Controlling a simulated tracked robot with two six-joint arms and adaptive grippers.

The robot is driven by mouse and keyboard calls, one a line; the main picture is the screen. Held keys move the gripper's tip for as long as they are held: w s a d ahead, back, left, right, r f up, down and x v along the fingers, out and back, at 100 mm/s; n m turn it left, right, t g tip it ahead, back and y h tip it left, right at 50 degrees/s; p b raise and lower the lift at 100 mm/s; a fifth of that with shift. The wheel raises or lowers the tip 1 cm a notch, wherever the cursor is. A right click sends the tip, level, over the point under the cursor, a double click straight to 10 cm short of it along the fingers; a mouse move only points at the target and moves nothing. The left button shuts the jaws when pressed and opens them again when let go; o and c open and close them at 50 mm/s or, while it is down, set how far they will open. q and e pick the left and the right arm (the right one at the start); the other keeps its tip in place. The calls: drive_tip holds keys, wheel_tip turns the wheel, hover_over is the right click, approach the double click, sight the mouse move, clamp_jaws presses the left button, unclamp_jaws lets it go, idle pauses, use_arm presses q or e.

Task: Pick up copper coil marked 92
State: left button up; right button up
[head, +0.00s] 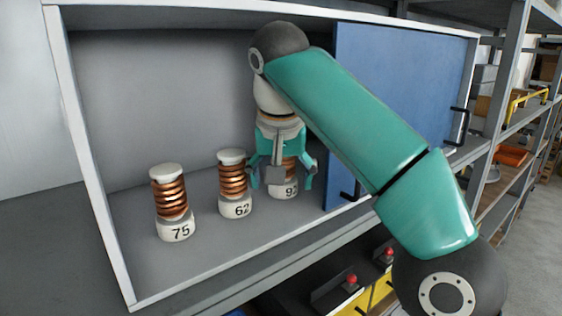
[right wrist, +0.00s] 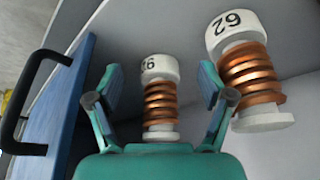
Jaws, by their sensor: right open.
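The copper coil marked 92 (head: 285,190) stands upright in the cabinet, its base showing below my right gripper (head: 282,178), which hides most of its upper part in the head view. In the right wrist view the coil 92 (right wrist: 160,100) sits between the two spread fingers of my right gripper (right wrist: 160,88). The fingers are open, one on each side of the coil, with gaps visible between them and it. My left gripper is not in view.
Copper coils marked 62 (head: 233,185) and 75 (head: 171,205) stand to the left on the cabinet floor (head: 205,245). Coil 62 is close to one finger. A blue sliding door (head: 400,95) with black handles covers the cabinet's right side, close beside coil 92.

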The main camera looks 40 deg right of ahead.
sight(284, 164)
drive_tip(key=shift+w+d+p, duration=0.35)
drive_tip(key=shift+w+d, duration=0.55)
drive_tip(key=shift+d, duration=0.05)
drive_tip(key=w+d, duration=0.1)
drive_tip(key=w+d+p, duration=0.2)
drive_tip(key=shift+w+d+f, duration=0.25)
drive_tip(key=shift+d, duration=0.05)
drive_tip(key=shift+f, duration=0.25)
drive_tip(key=c, duration=1.2)
drive_tip(key=shift+c, duration=1.2)
drive_tip(key=shift+d+r, duration=0.1)
